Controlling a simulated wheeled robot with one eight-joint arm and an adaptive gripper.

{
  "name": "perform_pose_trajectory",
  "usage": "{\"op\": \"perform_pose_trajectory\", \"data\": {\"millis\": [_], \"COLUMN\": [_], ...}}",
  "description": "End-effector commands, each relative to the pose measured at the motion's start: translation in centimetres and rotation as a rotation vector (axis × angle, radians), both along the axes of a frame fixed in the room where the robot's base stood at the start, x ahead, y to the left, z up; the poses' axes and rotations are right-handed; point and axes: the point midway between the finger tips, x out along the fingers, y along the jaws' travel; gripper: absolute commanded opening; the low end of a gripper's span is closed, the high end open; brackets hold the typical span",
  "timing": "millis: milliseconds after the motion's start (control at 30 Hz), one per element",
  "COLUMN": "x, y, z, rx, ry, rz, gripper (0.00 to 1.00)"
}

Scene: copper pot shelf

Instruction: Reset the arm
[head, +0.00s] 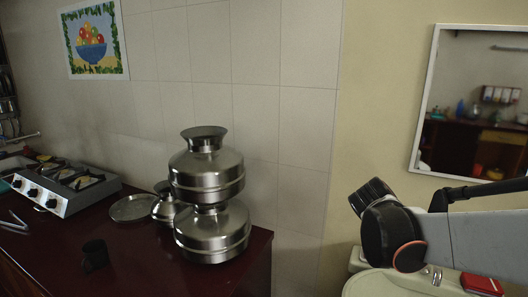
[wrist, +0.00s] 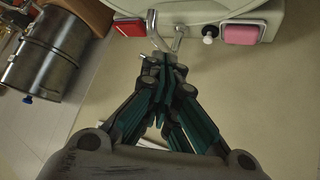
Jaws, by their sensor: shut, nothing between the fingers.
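My gripper (wrist: 165,62) shows in the wrist view with its dark and teal fingers together at the tips and nothing between them. Its tips are in front of the edge of a pale washbasin (wrist: 200,14), overlapping the chrome tap (wrist: 153,28) in the picture; I cannot tell whether they touch it. In the head view my arm (head: 455,238) reaches in from the right, in front of the wall and above the basin (head: 378,287). The gripper's fingers cannot be made out there.
Two stacked metal pots (head: 207,176) stand near the right end of the dark red counter (head: 140,262), with a smaller pot (head: 163,204), a plate (head: 133,207), a dark cup (head: 95,255) and a stove (head: 66,187). A mirror (head: 434,88) hangs right. A steel cylinder (wrist: 40,62) stands left in the wrist view.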

Motion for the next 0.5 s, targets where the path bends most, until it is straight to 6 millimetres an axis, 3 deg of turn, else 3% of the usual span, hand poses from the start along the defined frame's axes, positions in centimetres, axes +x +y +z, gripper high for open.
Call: {"op": "perform_pose_trajectory", "data": {"millis": [500], "x": [-10.9], "y": [10.4], "z": [-0.5], "rx": [0.202], "ry": [0.122], "rz": [0.617], "gripper": [0.00]}}
